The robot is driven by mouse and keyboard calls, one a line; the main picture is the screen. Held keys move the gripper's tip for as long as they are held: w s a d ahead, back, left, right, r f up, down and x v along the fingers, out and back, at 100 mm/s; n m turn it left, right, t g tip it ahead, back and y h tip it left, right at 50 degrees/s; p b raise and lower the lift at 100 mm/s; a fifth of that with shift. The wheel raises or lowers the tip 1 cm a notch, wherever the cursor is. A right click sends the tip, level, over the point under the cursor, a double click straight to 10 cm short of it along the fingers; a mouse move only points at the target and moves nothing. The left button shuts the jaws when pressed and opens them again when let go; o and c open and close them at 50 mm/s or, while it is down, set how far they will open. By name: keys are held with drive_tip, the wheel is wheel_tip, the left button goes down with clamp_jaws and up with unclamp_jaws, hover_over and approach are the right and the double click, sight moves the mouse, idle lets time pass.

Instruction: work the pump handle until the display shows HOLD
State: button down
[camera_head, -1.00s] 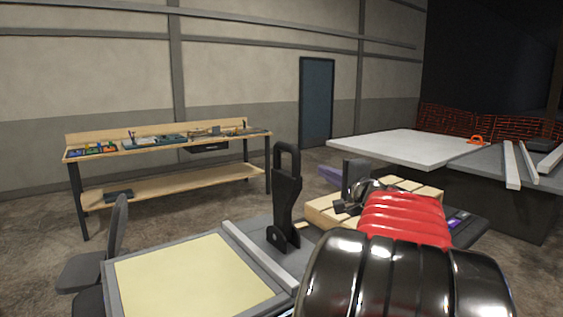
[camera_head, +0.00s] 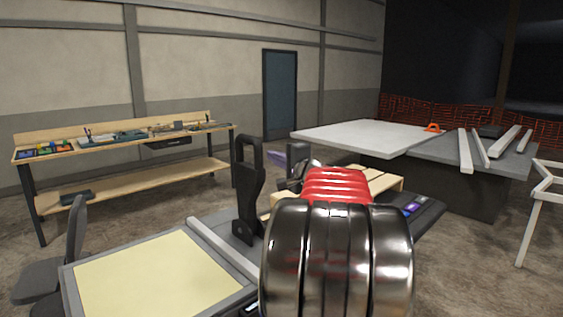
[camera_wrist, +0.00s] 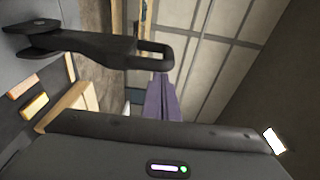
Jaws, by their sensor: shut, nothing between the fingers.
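The black pump handle (camera_head: 249,190) stands about upright on the console in the head view, with a loop grip at its top. In the wrist view the handle (camera_wrist: 100,46) runs across the upper left, its loop end near the middle. My gripper (camera_head: 273,157) has purple fingers and is shut and empty, just right of the handle's upper part. In the wrist view my gripper's fingertips (camera_wrist: 161,79) lie close by the loop; I cannot tell whether they touch. A small purple-lit display (camera_head: 413,209) is on the console's right part, its text too small to read.
A pale yellow panel (camera_head: 155,276) in a grey frame lies front left. A workbench (camera_head: 125,145) stands back left, a white-topped table (camera_head: 350,137) back right. A white frame stand (camera_head: 532,215) is at far right.

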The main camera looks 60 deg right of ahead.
sight(260, 150)
drive_tip(key=shift+x, duration=3.2)
